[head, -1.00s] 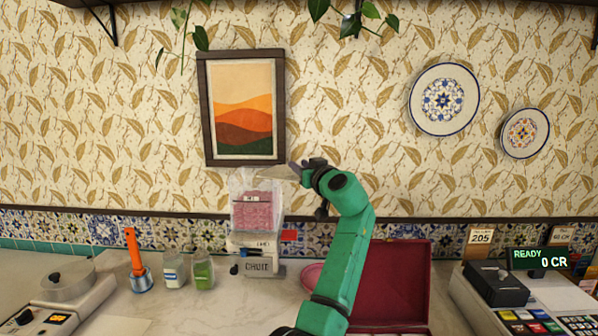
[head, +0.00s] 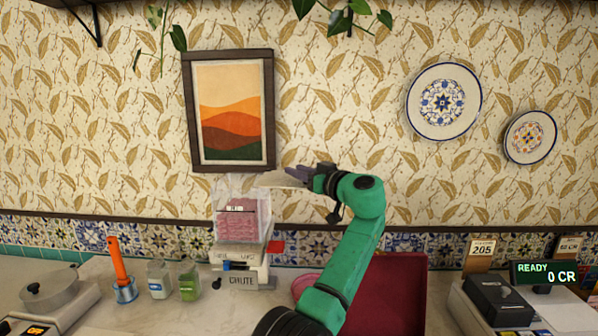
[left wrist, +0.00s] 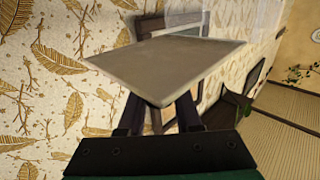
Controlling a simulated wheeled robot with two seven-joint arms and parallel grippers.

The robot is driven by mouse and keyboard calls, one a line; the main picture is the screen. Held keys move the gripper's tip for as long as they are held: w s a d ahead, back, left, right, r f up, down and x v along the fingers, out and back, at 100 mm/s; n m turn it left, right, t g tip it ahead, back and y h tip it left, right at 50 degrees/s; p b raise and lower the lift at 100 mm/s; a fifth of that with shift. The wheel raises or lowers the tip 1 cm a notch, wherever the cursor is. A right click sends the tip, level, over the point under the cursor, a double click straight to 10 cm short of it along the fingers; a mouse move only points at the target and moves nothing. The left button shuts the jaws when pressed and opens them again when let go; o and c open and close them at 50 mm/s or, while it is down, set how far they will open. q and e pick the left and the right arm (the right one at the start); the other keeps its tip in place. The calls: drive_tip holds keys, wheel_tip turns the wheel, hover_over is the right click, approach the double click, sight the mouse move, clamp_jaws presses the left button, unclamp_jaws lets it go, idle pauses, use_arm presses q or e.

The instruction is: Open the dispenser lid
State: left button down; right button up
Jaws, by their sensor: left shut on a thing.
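The dispenser (head: 242,228) stands on the counter against the tiled wall. It has a clear upper bin with pink contents and a white base marked "CHUTE". My left gripper (head: 302,174) is at the upper right of the bin. It is shut on a thin pale flat panel, apparently the dispenser lid (head: 283,181). In the left wrist view the lid (left wrist: 165,65) is a grey-beige plate, its near corner between the fingers (left wrist: 160,112). The lid's far side reaches toward the bin's top; whether it is still joined there I cannot tell. My right gripper is not in view.
Left of the dispenser are two small jars (head: 188,280) and a blue cup with an orange-handled tool (head: 121,278). A red open case (head: 385,292) lies to its right, partly behind my arm. A register (head: 500,300) stands far right. A framed picture (head: 186,120) hangs above.

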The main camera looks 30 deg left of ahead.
use_arm(q)
drive_tip(key=c, duration=0.6)
unclamp_jaws()
drive_tip(key=shift+f, duration=0.15)
drive_tip(key=shift+a, duration=0.15)
drive_tip(key=b+v, duration=0.5)
drive_tip(key=v, duration=0.9)
drive_tip(key=shift+d, duration=0.3)
